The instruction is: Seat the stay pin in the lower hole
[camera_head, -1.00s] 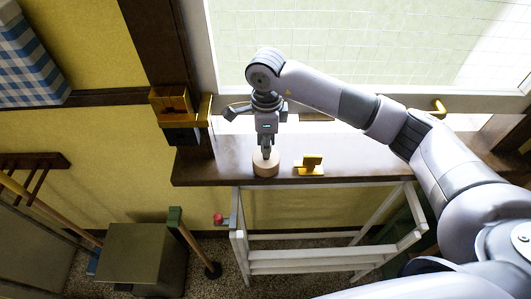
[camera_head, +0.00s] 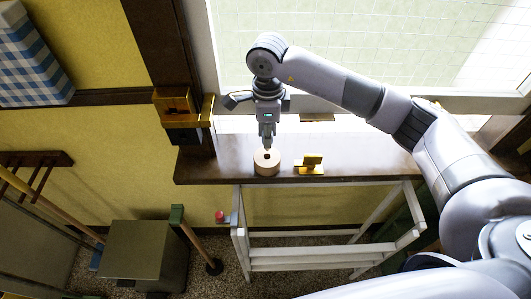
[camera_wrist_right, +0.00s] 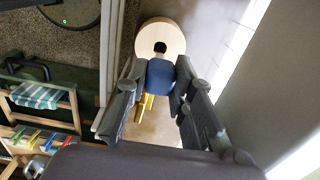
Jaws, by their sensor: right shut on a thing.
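My right gripper (camera_head: 267,142) points down just above a round wooden block (camera_head: 266,168) on the dark shelf. In the right wrist view, its fingers (camera_wrist_right: 160,68) are shut on a blue piece (camera_wrist_right: 161,78), which I take to be the stay pin's head. The block (camera_wrist_right: 174,42) shows a dark hole in its top, just beyond the blue piece. I cannot tell whether any of the pin's shank is still in the block. A yellow metal bracket (camera_head: 311,166) stands on the shelf right of the block; its holes cannot be made out. My left gripper is not in view.
A brass fitting (camera_head: 175,103) with a dark underside sits on the post at the left end of the shelf (camera_head: 372,158). A white frame (camera_head: 330,256) stands below the shelf. A grey-green bin (camera_head: 144,250) stands lower left. The shelf right of the bracket is clear.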

